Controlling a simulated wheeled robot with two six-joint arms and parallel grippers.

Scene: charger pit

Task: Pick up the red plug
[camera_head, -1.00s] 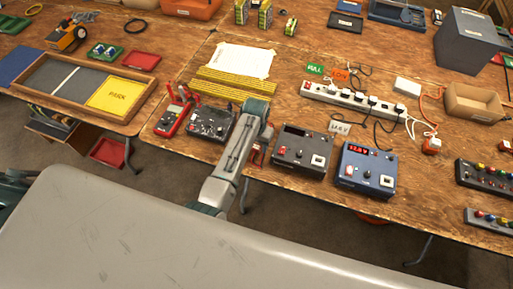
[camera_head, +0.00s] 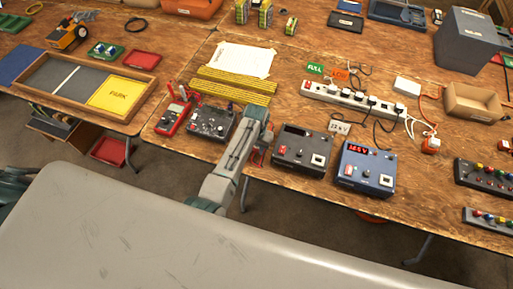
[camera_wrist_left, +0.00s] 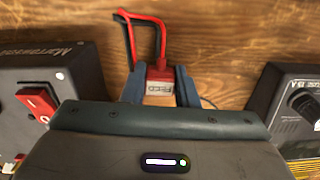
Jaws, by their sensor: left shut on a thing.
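The red plug (camera_wrist_left: 160,72) is between the two fingers of my left gripper (camera_wrist_left: 160,88) in the left wrist view. The fingers are shut on its sides. A red lead bends up and away from it, with a dark lead beside it. Whether the plug touches the wood below, I cannot tell. In the head view my left forearm reaches over the table's front edge, between the black dial box (camera_head: 210,122) and the dark grey charger (camera_head: 302,150). It hides most of the gripper; a bit of red lead (camera_head: 257,157) shows beside it. My right gripper is out of view.
The blue charger (camera_head: 366,170) with a lit red display stands right of the grey one. A red meter (camera_head: 173,116) is left of the dial box. Yellow strips (camera_head: 232,91) and a power strip (camera_head: 355,101) lie behind. Boxes stand close on both sides of my gripper.

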